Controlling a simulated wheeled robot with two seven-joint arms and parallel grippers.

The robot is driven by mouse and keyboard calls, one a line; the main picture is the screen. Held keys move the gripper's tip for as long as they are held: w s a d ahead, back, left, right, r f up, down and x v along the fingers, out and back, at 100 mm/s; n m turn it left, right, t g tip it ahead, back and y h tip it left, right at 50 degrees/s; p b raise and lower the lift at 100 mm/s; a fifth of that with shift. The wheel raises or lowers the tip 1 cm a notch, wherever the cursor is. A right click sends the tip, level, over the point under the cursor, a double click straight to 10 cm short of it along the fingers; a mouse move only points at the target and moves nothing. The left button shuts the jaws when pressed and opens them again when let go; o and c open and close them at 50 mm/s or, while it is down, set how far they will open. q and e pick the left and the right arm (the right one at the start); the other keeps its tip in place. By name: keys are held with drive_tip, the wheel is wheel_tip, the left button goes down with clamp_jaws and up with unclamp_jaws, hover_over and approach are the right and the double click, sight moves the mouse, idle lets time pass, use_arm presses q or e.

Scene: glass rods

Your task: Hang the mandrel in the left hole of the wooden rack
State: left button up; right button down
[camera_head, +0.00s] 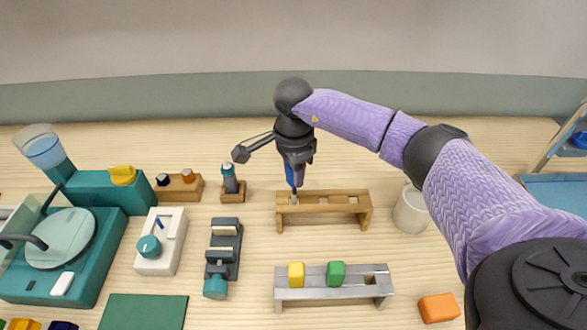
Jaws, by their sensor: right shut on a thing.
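The wooden rack (324,207) stands right of the middle of the table, with holes along its top board. My right gripper (293,178) points down over the rack's left end. It is shut on the mandrel (294,196), whose small grey part shows just below the blue at the gripper's tip. The mandrel is upright or nearly so, at the left hole. I cannot tell how deep it sits in the hole, as the gripper hides its upper part. My left gripper is not in view.
A metal rack (326,293) with a yellow block (296,275) and a green block (336,273) stands in front. A white cup (408,212) is close to the wooden rack's right. An orange block (438,308) lies front right. Teal equipment (75,285) fills the left.

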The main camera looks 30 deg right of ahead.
sight(294, 190)
drive_tip(key=shift+f+b, duration=0.9)
drive_tip(key=shift+f, duration=0.4)
drive_tip(key=shift+f+b, duration=0.5)
drive_tip(key=shift+f, duration=0.15)
drive_tip(key=shift+f+b, duration=0.65)
drive_tip(key=shift+f, duration=0.25)
drive_tip(key=shift+c, duration=1.4)
unclamp_jaws()
drive_tip(key=shift+r, duration=0.15)
